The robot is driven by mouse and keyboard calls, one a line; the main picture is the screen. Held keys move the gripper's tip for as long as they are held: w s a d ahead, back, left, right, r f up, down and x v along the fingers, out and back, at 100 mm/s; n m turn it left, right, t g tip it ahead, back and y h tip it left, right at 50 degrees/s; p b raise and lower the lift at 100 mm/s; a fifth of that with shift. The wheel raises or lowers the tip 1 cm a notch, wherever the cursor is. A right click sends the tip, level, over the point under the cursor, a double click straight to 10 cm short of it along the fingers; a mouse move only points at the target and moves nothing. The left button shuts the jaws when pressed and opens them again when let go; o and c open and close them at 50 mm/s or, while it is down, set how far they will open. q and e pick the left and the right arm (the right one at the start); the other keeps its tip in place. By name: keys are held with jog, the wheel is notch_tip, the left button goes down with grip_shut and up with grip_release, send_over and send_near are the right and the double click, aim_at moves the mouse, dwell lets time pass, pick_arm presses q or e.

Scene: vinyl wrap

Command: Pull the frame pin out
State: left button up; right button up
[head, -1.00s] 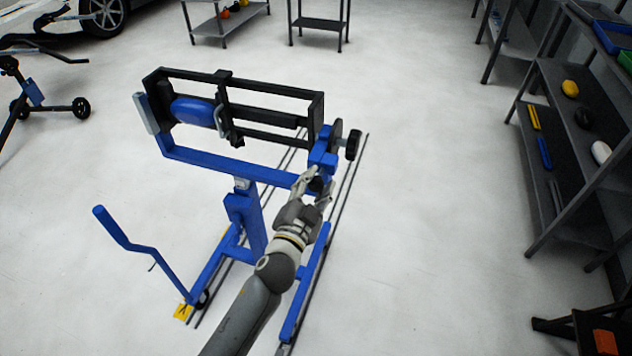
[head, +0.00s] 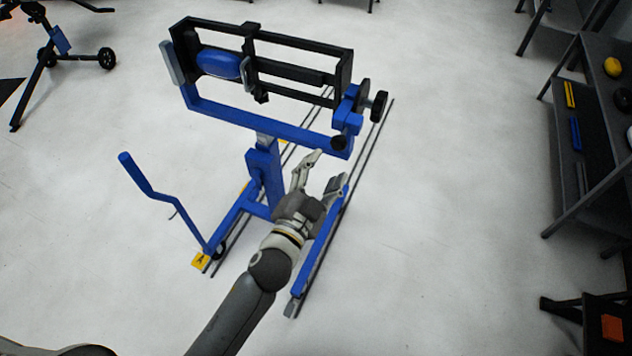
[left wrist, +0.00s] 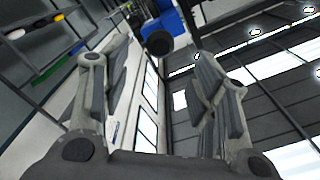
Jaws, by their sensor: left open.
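The frame pin appears as a round black knob (head: 339,143) on the lower right of the blue stand's arm, under a blue block (head: 347,121). In the left wrist view, the black knob (left wrist: 158,43) shows at the top against blue metal, beyond the gap between the fingers. My left gripper (head: 326,168) is open and empty, below the knob and apart from it. Its spread fingers also show in the left wrist view (left wrist: 150,85). How far the pin sits in its hole cannot be told. My right gripper is not in view.
The blue stand (head: 262,170) carries a black frame (head: 300,42) with a blue roll (head: 218,64). A blue crank handle (head: 145,180) rises at its left. Dark shelves (head: 590,130) stand at the right. The floor between stand and shelves is clear.

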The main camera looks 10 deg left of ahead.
pick_arm(q)
jog(key=shift+v, duration=1.65)
jog(key=shift+f, duration=0.1)
jog(key=s+a+f+n+g+y, duration=0.1)
jog(key=a+f+g, duration=0.1)
jog(key=f, duration=0.9)
jog(key=s+a+f+n+g+y, duration=0.1)
jog(key=s+a+f+g, duration=0.15)
jog(key=f, duration=0.85)
jog(key=s+a+f+n+g+y, duration=0.15)
jog(key=s+f, duration=0.25)
jog(key=f, duration=0.4)
jog(key=s+a+f+n+g, duration=0.1)
jog(key=s+a+f+g, duration=0.25)
jog(key=f, duration=0.45)
jog(key=s+a+f+n+g, duration=0.1)
jog(key=s+a+f+g, duration=0.1)
jog(key=s+f, duration=0.3)
jog(key=s+a+f+n+g+y, duration=0.1)
jog(key=s+a+f, duration=0.3)
jog(key=s, duration=1)
jog(key=s+a+f+n+g+y, duration=0.1)
jog(key=s+a+f+n+g, duration=0.1)
jog(key=s+f, duration=0.5)
jog(key=s+a+g, duration=0.1)
jog(key=s, duration=0.1)
jog(key=shift+s+a+g, duration=0.25)
jog(key=shift+s+g, duration=0.05)
jog(key=shift+g, duration=0.05)
